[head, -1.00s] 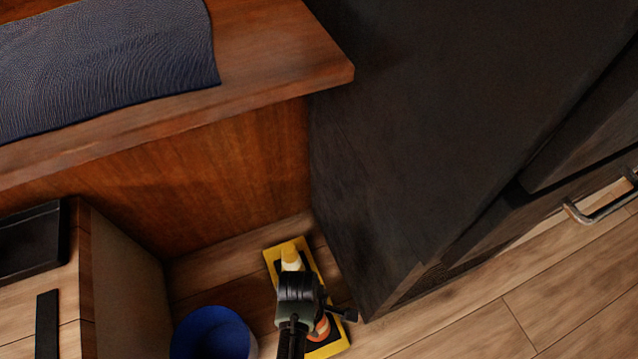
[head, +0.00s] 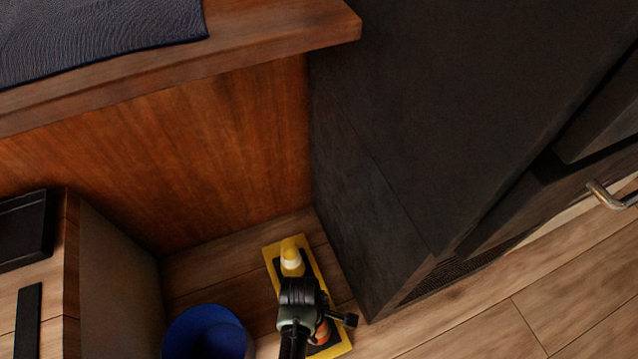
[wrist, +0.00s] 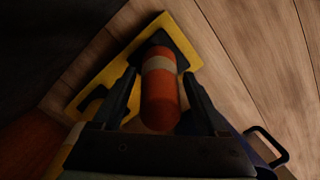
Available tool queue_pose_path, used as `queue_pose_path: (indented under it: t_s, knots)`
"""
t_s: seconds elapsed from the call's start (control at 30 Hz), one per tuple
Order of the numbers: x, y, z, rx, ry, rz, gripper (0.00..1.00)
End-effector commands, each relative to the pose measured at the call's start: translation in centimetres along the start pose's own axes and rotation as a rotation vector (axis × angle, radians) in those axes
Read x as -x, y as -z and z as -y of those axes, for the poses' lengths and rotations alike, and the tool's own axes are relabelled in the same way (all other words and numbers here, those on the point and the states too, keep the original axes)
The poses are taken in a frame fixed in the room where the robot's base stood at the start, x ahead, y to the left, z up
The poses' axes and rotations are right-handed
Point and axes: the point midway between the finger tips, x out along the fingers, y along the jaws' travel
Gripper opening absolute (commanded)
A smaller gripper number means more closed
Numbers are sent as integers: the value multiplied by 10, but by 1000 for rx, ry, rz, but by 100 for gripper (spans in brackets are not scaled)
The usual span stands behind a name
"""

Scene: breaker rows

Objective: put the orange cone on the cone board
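The yellow cone board (head: 312,268) lies on the floor between the wooden panel and the dark cabinet. The orange cone (wrist: 160,95), with a pale band, stands over a dark patch of the cone board (wrist: 182,38) in the wrist view. In the head view only a bit of the orange cone (head: 322,334) shows beside my arm. My gripper (wrist: 159,73) has a finger on either side of the cone, with a visible gap at each side. Whether the cone is fully seated is hard to tell. A yellow cone (head: 291,258) stands at the board's far end.
A blue bucket (head: 208,333) stands just left of the board. The dark cabinet (head: 400,150) rises close on its right. A wooden counter (head: 180,50) overhangs behind. Open plank floor (head: 480,325) lies at the lower right.

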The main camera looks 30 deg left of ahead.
Motion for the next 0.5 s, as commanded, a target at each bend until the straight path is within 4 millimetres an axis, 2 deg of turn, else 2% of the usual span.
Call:
queue_pose_path:
  t_s: [0.07,0.33,0.5]
  knots:
    - [0,0,0,0,1,0,89]
    - [1,0,0,0,1,0,89]
    - [16,-1,0,0,1,0,89]
